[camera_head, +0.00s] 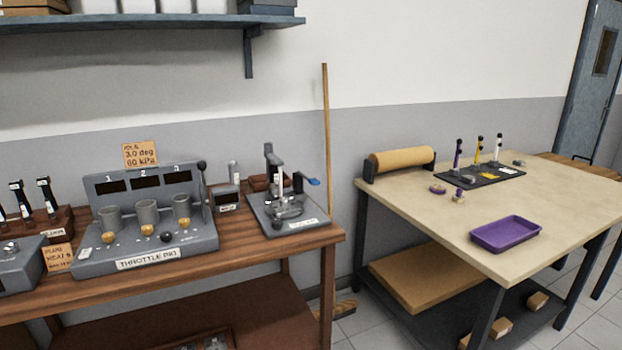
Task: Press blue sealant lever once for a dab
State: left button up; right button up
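A blue lever (313,182) sticks out to the right from a small bench device (284,213) near the right end of the wooden bench. The device has a grey base with a pale label, a dark upright post, a clear or pale tube and a round part low in front. The label is too small to read, so I cannot confirm that this is the sealant lever. Nothing touches the lever. Neither of my grippers shows in the head view.
The throttle rig (146,229) stands left of the device on the wooden bench (255,251). A broom handle (326,150) leans behind the bench's right end. A beige table (550,215) on the right holds a purple tray (506,233) and a black mat (508,176) with several upright tools.

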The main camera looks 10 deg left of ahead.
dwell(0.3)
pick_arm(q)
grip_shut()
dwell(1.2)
